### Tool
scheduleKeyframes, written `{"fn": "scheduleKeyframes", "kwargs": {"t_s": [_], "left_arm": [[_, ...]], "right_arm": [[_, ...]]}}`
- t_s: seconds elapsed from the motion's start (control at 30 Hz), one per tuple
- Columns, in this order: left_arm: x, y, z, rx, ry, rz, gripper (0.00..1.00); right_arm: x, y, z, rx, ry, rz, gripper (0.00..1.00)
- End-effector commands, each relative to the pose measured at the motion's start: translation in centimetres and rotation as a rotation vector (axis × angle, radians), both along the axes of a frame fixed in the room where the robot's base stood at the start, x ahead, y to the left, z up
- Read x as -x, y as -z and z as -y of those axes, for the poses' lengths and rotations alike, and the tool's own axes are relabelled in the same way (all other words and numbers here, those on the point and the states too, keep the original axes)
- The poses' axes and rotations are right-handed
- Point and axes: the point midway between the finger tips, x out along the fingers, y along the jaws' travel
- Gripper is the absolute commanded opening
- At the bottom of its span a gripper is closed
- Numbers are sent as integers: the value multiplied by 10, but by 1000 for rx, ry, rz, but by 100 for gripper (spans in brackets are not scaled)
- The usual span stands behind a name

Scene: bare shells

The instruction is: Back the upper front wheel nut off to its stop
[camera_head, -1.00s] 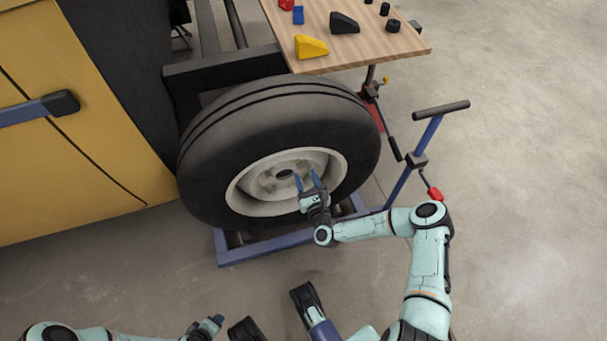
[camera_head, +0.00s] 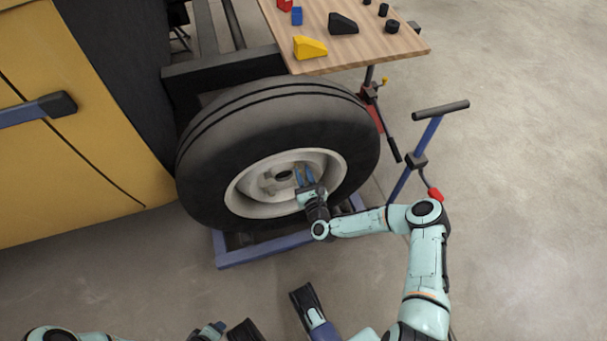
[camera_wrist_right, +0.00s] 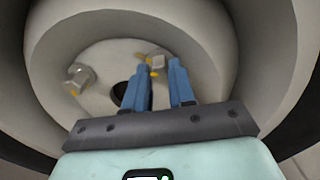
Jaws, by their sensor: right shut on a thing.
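The front wheel (camera_head: 225,137) has a black tyre and a pale dished rim (camera_head: 240,200) with a hub hole in its middle. My right gripper (camera_head: 304,171) reaches into the rim from the lower right. The fingers partly hide this nut. Another wheel nut (camera_wrist_right: 80,77), also marked yellow, stands to the left, clear of the fingers. My left gripper (camera_head: 211,330) is low at the bottom edge, away from the wheel; its jaws are unclear.
A wooden table (camera_head: 395,57) above the wheel bears a yellow wedge (camera_head: 309,48), a black wedge (camera_head: 342,23) and small blocks. A blue wheel dolly (camera_head: 260,253) with an upright handle (camera_head: 441,110) stands under the wheel. Floor at right is clear.

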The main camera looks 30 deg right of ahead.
Motion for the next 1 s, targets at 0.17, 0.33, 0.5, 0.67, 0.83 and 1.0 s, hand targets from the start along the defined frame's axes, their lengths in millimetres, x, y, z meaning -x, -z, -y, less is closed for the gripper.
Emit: {"fn": "scheduleKeyframes", "kwargs": {"t_s": [0.17, 0.33, 0.5, 0.67, 0.83, 1.0], "left_arm": [[-2, -2, 0, -1, 1, 8, 59], [-6, -6, 1, -1, 1, 20, 59], [-11, -11, 1, -2, 2, 37, 59], [-13, -15, 3, -1, 4, 45, 59], [-7, -18, 5, 6, 9, 30, 59], [-2, -21, 8, 12, 14, 16, 59]], "right_arm": [[0, 1, -1, 68, -2, -18, 0], [0, 1, -1, 185, -2, -47, 0], [0, 1, -1, 337, -1, -83, 0], [0, 1, -1, 486, -3, -119, 0], [0, 1, -2, 642, -2, -156, 0], [0, 1, -1, 800, -2, -195, 0]]}}
